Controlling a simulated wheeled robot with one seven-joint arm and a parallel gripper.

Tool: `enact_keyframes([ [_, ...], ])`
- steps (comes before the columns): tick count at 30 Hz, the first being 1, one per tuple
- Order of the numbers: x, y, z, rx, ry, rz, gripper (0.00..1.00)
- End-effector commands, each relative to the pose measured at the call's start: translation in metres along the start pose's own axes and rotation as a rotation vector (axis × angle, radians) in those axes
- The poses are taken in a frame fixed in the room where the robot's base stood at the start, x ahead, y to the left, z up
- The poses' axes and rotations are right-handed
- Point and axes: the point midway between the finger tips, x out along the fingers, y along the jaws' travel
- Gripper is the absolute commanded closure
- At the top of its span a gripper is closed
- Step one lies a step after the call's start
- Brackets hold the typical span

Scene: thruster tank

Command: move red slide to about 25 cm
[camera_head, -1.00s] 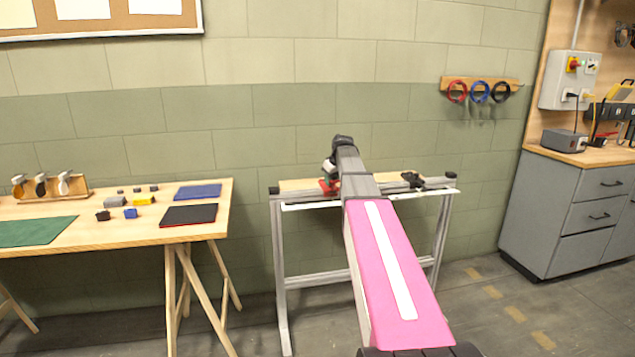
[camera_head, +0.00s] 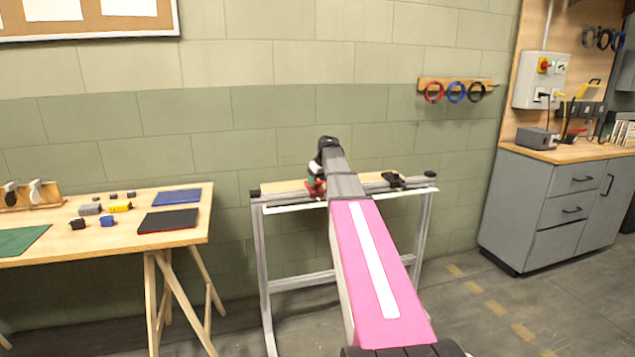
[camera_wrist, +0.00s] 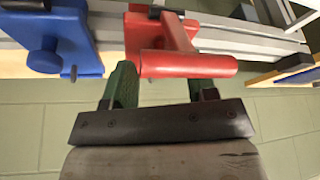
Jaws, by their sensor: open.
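The red slide (camera_wrist: 155,35) sits on a grey metal rail in the wrist view, with a round red handle (camera_wrist: 190,65) sticking out sideways. My gripper (camera_wrist: 165,88) is open. Its two green fingers stand apart just below the handle in the picture, the left one near the handle's left end. I cannot tell whether they touch it. In the head view the red slide (camera_head: 319,188) shows only as a small red patch, partly hidden by my arm, with my gripper (camera_head: 314,176) beside it. No scale marks are readable.
A blue slide (camera_wrist: 55,40) with a knob is on the rail left of the red one in the wrist view. A black part (camera_head: 393,180) is on the rail's right half. A wooden workbench (camera_head: 100,235) stands left; grey cabinets (camera_head: 545,210) stand right.

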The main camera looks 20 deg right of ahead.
Motion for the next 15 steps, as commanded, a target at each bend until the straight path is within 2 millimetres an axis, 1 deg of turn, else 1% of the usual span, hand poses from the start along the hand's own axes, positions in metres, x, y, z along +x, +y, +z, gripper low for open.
enact_keyframes([
  [5,-0.020,0.000,0.000,0.000,0.003,0.002,0.48],
  [15,-0.080,0.000,0.001,0.000,0.002,0.001,0.48],
])
